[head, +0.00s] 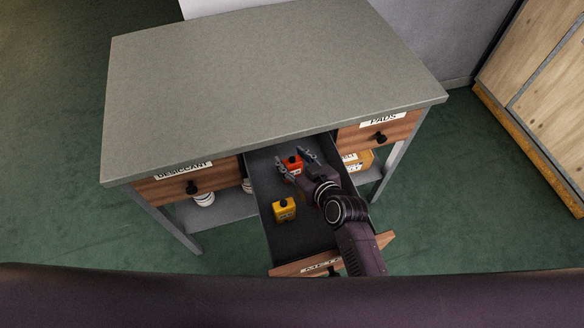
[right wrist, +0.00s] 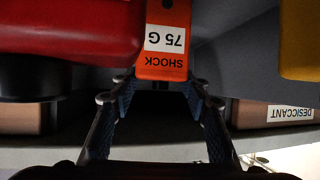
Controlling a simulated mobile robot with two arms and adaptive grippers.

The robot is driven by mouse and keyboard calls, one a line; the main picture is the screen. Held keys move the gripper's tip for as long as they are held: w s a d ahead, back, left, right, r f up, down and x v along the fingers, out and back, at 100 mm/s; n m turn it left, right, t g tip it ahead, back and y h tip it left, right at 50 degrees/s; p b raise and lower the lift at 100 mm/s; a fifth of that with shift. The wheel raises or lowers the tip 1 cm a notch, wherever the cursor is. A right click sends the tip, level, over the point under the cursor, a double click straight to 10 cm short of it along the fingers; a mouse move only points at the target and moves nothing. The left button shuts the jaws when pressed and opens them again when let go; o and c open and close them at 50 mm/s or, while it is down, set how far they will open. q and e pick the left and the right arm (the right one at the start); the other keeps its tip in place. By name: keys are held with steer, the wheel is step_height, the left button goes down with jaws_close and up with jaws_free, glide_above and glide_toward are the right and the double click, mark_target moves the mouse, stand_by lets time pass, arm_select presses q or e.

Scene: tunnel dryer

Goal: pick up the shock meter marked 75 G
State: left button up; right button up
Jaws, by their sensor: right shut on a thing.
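The shock meter marked 75 G is a small orange-red block with a dark top in the open middle drawer (head: 300,235) in the head view (head: 291,163). In the right wrist view its orange face (right wrist: 166,13) shows upside down, with "SHOCK 75 G" on its labels. My right gripper (head: 294,157) reaches into the drawer from the front. Its fingers (right wrist: 160,95) are shut on this meter, one on each side. The lower part of the meter is hidden. My left gripper is not in view.
A yellow meter (head: 284,209) stands nearer the drawer's front; a yellow thing (right wrist: 301,40) also shows in the right wrist view. A red body (right wrist: 70,30) is close beside the held meter. Drawers labelled DESICCANT (head: 191,186) and PADS (head: 379,138) are shut. The tabletop (head: 260,80) is clear.

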steer(key=c, duration=0.4)
steer(key=shift+r, duration=0.1)
